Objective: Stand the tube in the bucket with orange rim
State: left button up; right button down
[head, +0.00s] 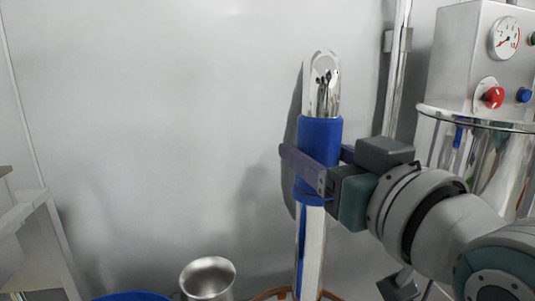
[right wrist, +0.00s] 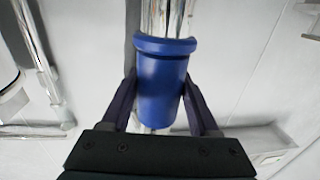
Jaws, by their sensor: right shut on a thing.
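The tube (head: 312,230) is a long shiny metal piece with a rounded top and a blue sleeve. It stands upright in the head view. My right gripper (head: 314,152) is shut on the blue sleeve, one finger on each side; the right wrist view also shows the sleeve (right wrist: 162,88) between the fingers. The bucket with orange rim (head: 268,294) shows only as a curved bit of rim at the bottom edge. The tube's lower part runs down in line with that rim. Its lower end is cut off, so I cannot tell whether it is inside. My left gripper is out of view.
A metal pot (head: 208,279) and a blue rim (head: 132,296) are at the bottom, left of the tube. A steel machine (head: 462,70) with a gauge and red and blue buttons stands at right. A pale wall is behind; a white frame (head: 45,235) is at left.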

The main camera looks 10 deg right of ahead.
aim_at(316, 289)
notch_tip(316, 289, down, 16)
jog(key=b, duration=1)
jog(key=shift+f, duration=0.25)
jog(key=shift+f+b, duration=1)
jog(key=shift+c, duration=0.3)
grip_release()
jog(key=shift+f, duration=0.1)
